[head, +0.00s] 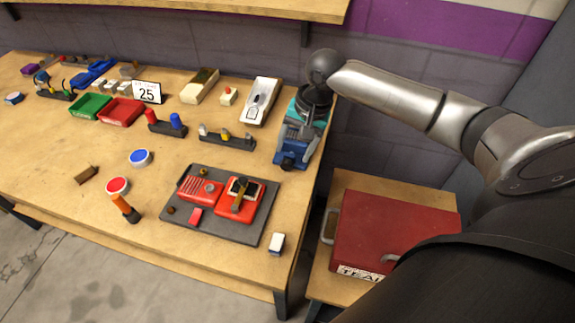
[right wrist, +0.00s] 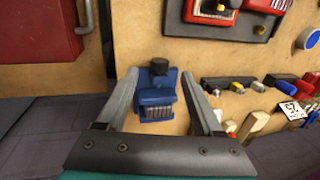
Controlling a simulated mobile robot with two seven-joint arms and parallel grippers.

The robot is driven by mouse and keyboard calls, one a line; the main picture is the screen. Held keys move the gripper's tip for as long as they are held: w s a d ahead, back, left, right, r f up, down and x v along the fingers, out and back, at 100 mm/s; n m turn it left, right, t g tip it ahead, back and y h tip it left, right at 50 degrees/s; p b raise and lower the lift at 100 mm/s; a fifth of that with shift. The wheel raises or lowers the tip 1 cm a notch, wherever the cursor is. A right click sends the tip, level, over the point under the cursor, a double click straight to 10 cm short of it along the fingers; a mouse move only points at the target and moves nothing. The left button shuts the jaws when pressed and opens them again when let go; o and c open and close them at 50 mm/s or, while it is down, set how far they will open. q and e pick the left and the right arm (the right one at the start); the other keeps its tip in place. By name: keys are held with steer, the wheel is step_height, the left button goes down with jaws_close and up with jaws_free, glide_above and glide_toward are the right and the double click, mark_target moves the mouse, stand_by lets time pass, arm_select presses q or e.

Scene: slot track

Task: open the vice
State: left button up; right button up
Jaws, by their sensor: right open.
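The blue vice (head: 292,146) stands at the right end of the wooden table in the head view. In the right wrist view the vice (right wrist: 156,97) shows its ridged jaw and a dark round knob on its far end. My right gripper (right wrist: 157,80) is open, with one finger on each side of the vice in that view. I cannot tell whether the fingers touch it. In the head view my right arm reaches in from the right, and its gripper (head: 308,108) is over the back of the vice, hiding part of it. My left gripper is out of view.
A white device (head: 259,101) stands just left of the vice. A dark board (head: 187,213) with red parts lies in front, beside a small white block (head: 276,243). A red toolbox (head: 385,230) sits on a lower stand at the right. The table's right edge is close.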

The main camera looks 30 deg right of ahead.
mark_target(288, 164)
steer(key=b+x, duration=0.1)
steer(key=x, duration=0.5)
steer(key=shift+f, duration=0.1)
jaws_close()
stand_by(0.4)
